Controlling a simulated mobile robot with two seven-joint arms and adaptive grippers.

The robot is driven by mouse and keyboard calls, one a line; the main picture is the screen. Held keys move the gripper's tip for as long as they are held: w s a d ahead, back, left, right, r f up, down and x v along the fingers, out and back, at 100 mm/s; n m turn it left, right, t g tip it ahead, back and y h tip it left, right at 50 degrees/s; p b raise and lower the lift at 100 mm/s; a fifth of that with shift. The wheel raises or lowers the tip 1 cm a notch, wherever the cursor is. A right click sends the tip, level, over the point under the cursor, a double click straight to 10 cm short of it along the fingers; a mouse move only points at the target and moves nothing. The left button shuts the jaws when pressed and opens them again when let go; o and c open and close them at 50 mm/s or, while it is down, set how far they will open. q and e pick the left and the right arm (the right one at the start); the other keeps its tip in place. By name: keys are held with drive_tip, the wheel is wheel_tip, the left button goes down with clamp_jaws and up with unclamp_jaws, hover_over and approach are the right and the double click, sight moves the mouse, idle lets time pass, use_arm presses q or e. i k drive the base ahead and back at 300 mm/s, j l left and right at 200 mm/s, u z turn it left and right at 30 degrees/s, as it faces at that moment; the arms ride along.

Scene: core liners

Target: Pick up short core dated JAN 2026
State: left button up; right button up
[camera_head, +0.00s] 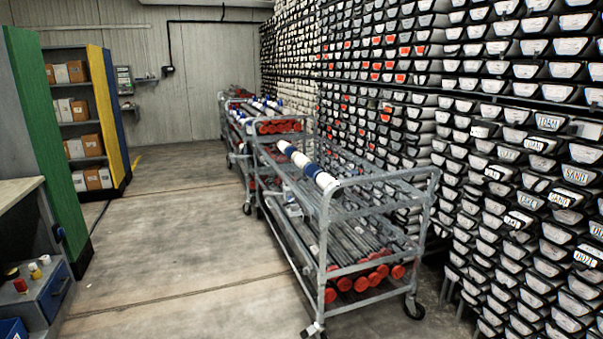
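White core liners with blue bands (301,160) lie in a row along the left side of the near cart's top shelf. Long clear liners with red end caps (362,280) lie on its lower shelf. I cannot read any date on them, so I cannot tell which is the short core dated JAN 2026. Neither of my grippers is in view.
The near metal cart (383,178) stands on wheels beside a tall wall rack of labelled trays (545,120). More carts (236,130) stand behind it. A shelf unit (80,125) with boxes and a workbench (20,190) are at left. The floor (180,230) between is clear.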

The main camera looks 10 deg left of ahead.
sight(320, 178)
drive_tip(key=i+j+u, duration=0.1)
drive_tip(key=i+j, duration=1.35)
drive_tip(key=i, duration=0.25)
drive_tip(key=j+z, duration=0.1)
drive_tip(key=z, duration=0.9)
drive_tip(key=j+z, duration=0.35)
drive_tip(key=i+j+z, duration=0.1)
drive_tip(key=z, duration=0.3)
drive_tip(key=j+z, duration=0.35)
drive_tip(key=k+j+z, duration=0.1)
drive_tip(key=j+z, duration=0.2)
drive_tip(key=j, duration=0.15)
drive_tip(key=k+j+z, duration=0.15)
drive_tip(key=j+z, duration=0.15)
drive_tip(key=k+j+z, duration=0.1)
drive_tip(key=j, duration=0.25)
drive_tip(key=k+j+z, duration=0.1)
drive_tip(key=j, duration=0.25)
drive_tip(key=k+j, duration=0.35)
drive_tip(key=j, duration=0.2)
drive_tip(key=k+j, duration=0.15)
drive_tip(key=j, duration=0.2)
drive_tip(key=k+j+z, duration=0.1)
drive_tip(key=j, duration=0.25)
